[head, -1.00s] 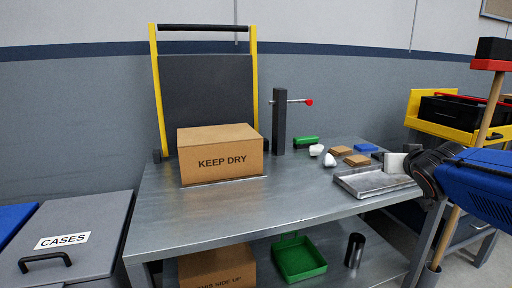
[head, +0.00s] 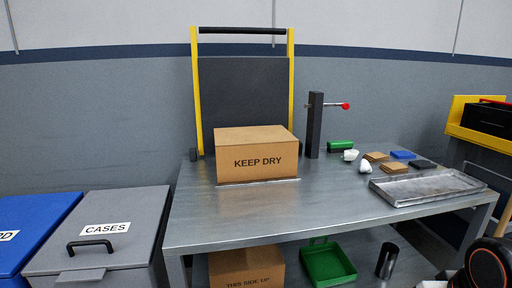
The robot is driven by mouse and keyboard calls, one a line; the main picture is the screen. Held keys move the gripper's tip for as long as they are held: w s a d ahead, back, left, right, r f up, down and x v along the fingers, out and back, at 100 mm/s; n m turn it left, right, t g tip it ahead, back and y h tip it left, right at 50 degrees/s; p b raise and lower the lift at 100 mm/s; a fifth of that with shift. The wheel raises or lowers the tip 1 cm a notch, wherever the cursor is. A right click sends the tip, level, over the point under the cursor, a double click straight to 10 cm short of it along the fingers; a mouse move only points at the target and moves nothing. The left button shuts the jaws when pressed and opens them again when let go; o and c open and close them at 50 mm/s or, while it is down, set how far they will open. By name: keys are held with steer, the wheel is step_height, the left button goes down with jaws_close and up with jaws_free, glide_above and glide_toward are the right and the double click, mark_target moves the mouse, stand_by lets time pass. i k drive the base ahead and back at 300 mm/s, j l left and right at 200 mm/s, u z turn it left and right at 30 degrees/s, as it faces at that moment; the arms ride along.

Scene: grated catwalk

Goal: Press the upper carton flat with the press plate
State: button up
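The upper carton (head: 257,160), brown and marked KEEP DRY, stands full height on a thin plate on the metal table. Behind it the dark press plate (head: 243,95) stands raised, close to upright, between yellow side bars with a black handle bar (head: 242,30) across the top. The press plate is apart from the carton's top. A black rounded part of my arm (head: 487,266) shows at the bottom right corner. A pale piece at the bottom edge may be part of my gripper (head: 432,284). Its fingers are cut off by the frame, well away from the carton and plate.
A dark post (head: 315,125) with a red-knobbed rod stands right of the carton. A metal tray (head: 428,188) and small items lie at the table's right. Another carton (head: 247,268) and a green bin (head: 328,264) are below. A grey CASES bin (head: 105,235) stands left.

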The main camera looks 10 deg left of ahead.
mark_target(229, 92)
steer(key=k+j, duration=0.15)
steer(key=j, duration=0.25)
steer(key=k+j, duration=0.1)
steer(key=j, duration=0.35)
steer(key=k+j, duration=0.15)
steer(key=j, duration=0.25)
steer(key=k+j+u, duration=0.1)
steer(key=j, duration=0.3)
